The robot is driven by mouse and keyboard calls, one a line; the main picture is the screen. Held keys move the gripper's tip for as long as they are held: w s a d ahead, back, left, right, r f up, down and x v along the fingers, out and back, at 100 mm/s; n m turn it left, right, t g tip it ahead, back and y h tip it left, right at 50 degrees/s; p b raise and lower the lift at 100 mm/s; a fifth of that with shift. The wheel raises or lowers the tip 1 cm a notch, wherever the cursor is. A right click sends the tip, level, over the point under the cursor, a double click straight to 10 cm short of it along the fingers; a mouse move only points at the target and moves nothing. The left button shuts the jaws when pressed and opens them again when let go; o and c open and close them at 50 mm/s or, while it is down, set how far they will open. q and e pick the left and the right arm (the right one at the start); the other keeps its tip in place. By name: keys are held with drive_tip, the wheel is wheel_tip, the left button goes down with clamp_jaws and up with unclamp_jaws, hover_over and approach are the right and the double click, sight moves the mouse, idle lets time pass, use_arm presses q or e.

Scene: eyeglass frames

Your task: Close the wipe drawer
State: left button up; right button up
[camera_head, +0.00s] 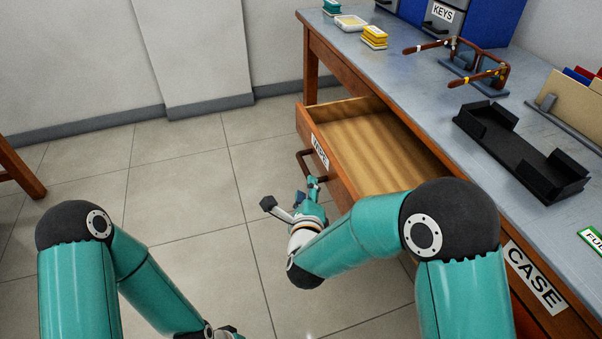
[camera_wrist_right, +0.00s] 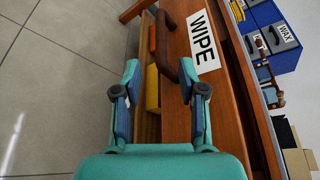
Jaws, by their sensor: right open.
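The wipe drawer (camera_head: 375,150) is pulled out from the desk, and its inside looks empty. Its front bears a WIPE label (camera_head: 320,152), also seen in the right wrist view (camera_wrist_right: 204,42). A brown bar handle (camera_head: 303,163) sits on the front and shows in the right wrist view (camera_wrist_right: 170,30). My right gripper (camera_head: 290,194) is open just outside the drawer front, by the handle's near end; I cannot tell if it touches. In the right wrist view its fingers (camera_wrist_right: 160,92) are spread with the handle ahead. My left gripper (camera_head: 226,333) is mostly cut off at the bottom edge.
A CASE label (camera_head: 533,277) marks the desk front nearer me. Floor left of the drawer is clear.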

sight(306, 173)
drive_tip(key=x, duration=0.8)
drive_tip(key=shift+w+f, duration=0.1)
drive_tip(key=shift+w, duration=0.1)
clamp_jaws()
